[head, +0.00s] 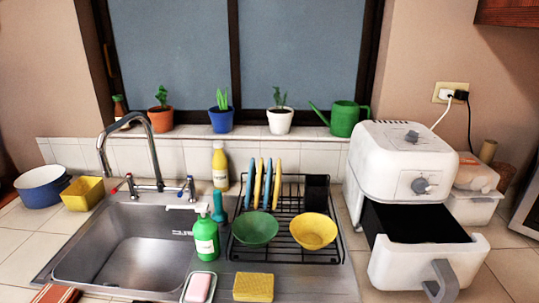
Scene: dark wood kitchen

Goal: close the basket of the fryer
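The white air fryer (400,165) stands on the counter at the right, with dials on its top and front. Its basket (418,268) is pulled out toward me, so the dark inside (415,224) shows below the fryer body. A grey handle (440,281) sits on the front of the basket, at the lower right of the picture. Neither of my grippers is in view.
A black dish rack (286,252) with a green and a yellow bowl stands left of the fryer. The sink (130,250) is at the left. Plastic containers (472,190) are behind the fryer's right side. Tiled counter right of the basket is clear.

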